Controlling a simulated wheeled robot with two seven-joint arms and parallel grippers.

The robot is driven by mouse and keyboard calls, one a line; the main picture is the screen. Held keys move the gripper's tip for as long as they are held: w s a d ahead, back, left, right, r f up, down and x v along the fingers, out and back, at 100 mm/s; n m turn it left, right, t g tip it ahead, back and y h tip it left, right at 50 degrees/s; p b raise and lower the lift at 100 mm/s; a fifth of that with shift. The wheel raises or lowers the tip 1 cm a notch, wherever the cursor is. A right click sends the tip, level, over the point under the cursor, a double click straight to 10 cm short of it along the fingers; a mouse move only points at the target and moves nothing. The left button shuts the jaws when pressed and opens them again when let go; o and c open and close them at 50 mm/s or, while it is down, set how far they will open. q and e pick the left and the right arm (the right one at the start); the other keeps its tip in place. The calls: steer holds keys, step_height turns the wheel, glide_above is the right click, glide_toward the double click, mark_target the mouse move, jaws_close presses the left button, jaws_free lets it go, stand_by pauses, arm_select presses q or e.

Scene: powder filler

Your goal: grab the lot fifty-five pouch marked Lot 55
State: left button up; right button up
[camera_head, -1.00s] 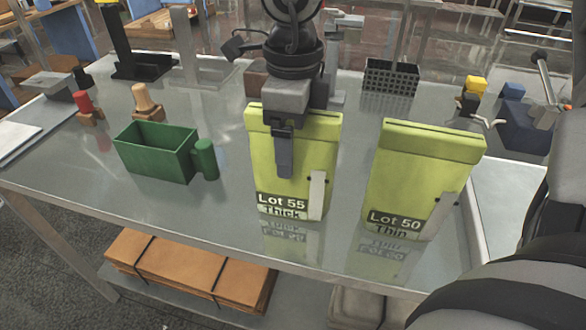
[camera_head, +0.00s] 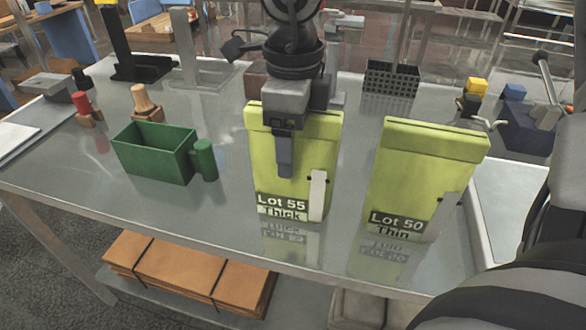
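The yellow-green pouch labelled Lot 55 Thick (camera_head: 263,160) stands upright at the middle of the metal table. My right gripper (camera_head: 285,152) comes down over its top edge. One dark finger lies in front of the pouch's upper front face. The other finger is hidden, so I cannot tell whether the gripper is closed on the pouch. A similar pouch labelled Lot 50 Thin (camera_head: 415,175) stands apart to the right. My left gripper is not in view.
A green bin (camera_head: 153,152) with a green cylinder beside it stands left of the pouches. A black perforated basket (camera_head: 391,78) is behind. Wooden stamps (camera_head: 146,103) stand at the back left. Cardboard bundles (camera_head: 185,272) lie on the shelf below.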

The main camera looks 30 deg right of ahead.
steer(key=c, duration=1)
steer(key=shift+r, duration=0.1)
